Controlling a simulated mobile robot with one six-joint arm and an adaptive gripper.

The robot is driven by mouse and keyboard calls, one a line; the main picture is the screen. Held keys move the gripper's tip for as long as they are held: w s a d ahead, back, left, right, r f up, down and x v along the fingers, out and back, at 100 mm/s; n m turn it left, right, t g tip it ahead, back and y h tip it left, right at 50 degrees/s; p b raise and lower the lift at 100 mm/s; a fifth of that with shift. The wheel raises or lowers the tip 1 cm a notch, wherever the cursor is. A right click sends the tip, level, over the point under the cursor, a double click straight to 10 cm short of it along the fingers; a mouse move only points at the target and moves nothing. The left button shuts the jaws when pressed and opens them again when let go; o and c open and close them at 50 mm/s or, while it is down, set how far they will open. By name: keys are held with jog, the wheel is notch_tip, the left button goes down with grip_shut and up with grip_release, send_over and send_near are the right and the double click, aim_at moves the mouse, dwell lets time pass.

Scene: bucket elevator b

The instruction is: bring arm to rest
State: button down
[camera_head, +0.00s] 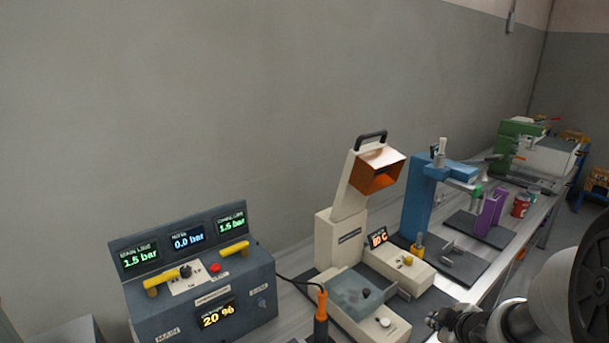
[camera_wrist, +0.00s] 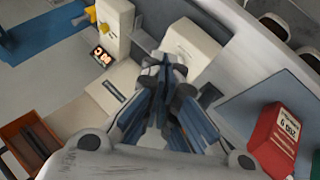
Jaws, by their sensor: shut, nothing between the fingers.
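My gripper (camera_wrist: 164,68) shows in the middle of the wrist view, its grey and dark fingers together and empty. It is above the bench, over the cream machine (camera_wrist: 118,92), and I see no contact with it. In the head view my arm comes in at the lower right edge, in front of the bench. The cream machine (camera_head: 340,240) with its copper-coloured hood (camera_head: 378,168) stands to the left of the arm there.
A dark control box (camera_head: 200,290) with lit displays and yellow handles stands left. A blue press (camera_head: 418,205) and a green machine (camera_head: 512,148) stand further back. A red box (camera_wrist: 274,142) shows at right in the wrist view. The wall area above the bench is clear.

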jog(key=s+a+r+m+g+h, duration=0.1)
jog(key=s+a+r+m+h, duration=0.2)
jog(key=s+r+m, duration=0.5)
jog(key=s+a+r+m+g+y, duration=0.1)
jog(key=s+a+r, duration=0.1)
jog(key=s+a, duration=0.4)
jog(key=s+a+r+m+g+y, duration=0.1)
jog(key=s+a+r+g+y, duration=0.1)
jog(key=s+a, duration=0.5)
jog(key=s+r, duration=0.1)
jog(key=s, duration=0.3)
jog(key=shift+s+y, duration=0.3)
